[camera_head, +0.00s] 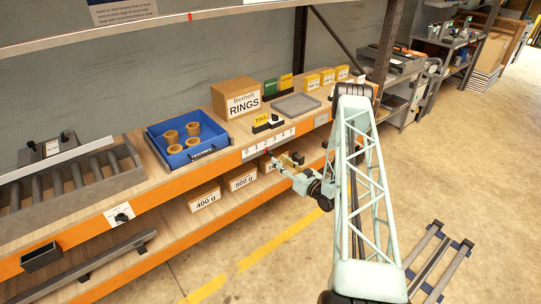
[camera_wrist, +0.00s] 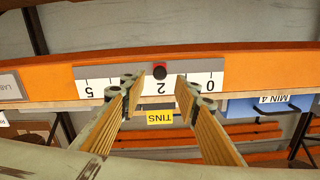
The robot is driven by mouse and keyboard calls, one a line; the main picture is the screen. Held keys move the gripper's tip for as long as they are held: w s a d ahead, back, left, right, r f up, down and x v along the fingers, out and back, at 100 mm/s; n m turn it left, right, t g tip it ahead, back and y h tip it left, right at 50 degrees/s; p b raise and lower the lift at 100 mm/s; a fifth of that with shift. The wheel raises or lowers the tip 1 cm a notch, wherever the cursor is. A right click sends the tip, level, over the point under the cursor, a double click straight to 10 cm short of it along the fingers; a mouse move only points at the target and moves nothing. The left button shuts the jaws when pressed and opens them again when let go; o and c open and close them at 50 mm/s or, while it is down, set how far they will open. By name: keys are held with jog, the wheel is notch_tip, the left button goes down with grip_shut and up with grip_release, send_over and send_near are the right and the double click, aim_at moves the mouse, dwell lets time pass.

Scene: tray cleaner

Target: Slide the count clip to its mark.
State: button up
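The count clip (camera_wrist: 160,71), a small black block with a red face, sits on the white number strip (camera_wrist: 207,80), in line with the 2. The wrist view is upside down, with 0 at right and 5 at left. In the head view the strip (camera_head: 256,149) runs along the orange shelf edge. My gripper (camera_wrist: 160,95) is open, its two wood-coloured fingers pointing at the strip on either side of the clip, with space between. They hide some numbers. In the head view my gripper (camera_head: 283,165) is just in front of the strip.
A yellow TINS label (camera_wrist: 160,118) lies beyond the strip. A blue bin (camera_head: 160,139) with several tan rings is to the left; its label reads MIN 4 (camera_wrist: 275,98) in the wrist view. A RINGS box (camera_head: 235,98) and a grey tray (camera_head: 296,105) stand on the shelf.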

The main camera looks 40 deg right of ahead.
aim_at(272, 155)
jog(key=shift+w+b, duration=0.4)
jog(key=shift+w, duration=3.6)
jog(key=shift+d, duration=0.1)
jog(key=shift+c, duration=0.7)
grip_shut()
